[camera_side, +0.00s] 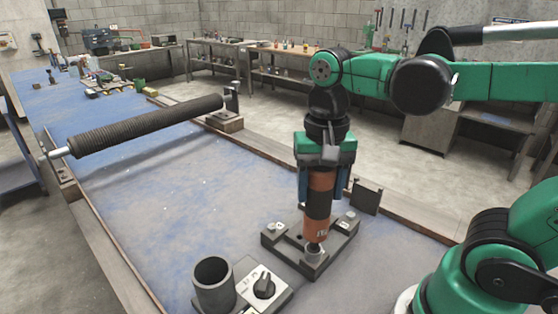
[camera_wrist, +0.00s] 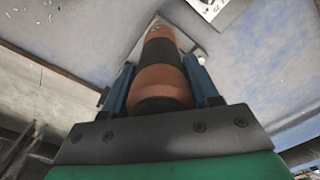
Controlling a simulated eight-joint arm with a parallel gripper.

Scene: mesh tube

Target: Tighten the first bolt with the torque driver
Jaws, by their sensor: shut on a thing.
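My gripper (camera_side: 323,187) is shut on the torque driver (camera_side: 319,204), an orange and black cylinder held upright, tip down. In the wrist view the driver (camera_wrist: 161,85) runs away from me between the two blue fingers (camera_wrist: 162,88). The driver's lower end is at a short round post or bolt (camera_side: 314,253) on the front of a dark fixture plate (camera_side: 281,246). I cannot tell whether the tip is seated on the bolt. Small light bolt-like pieces show at the plate's left corner (camera_side: 276,227) and right corner (camera_side: 350,216).
A grey open cup (camera_side: 214,283) and a box with a black knob (camera_side: 264,285) stand at the front left. A dark mesh tube (camera_side: 148,126) spans the blue table (camera_side: 180,205) at the back left. A small dark bracket (camera_side: 366,196) stands right of the plate. The table's middle is clear.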

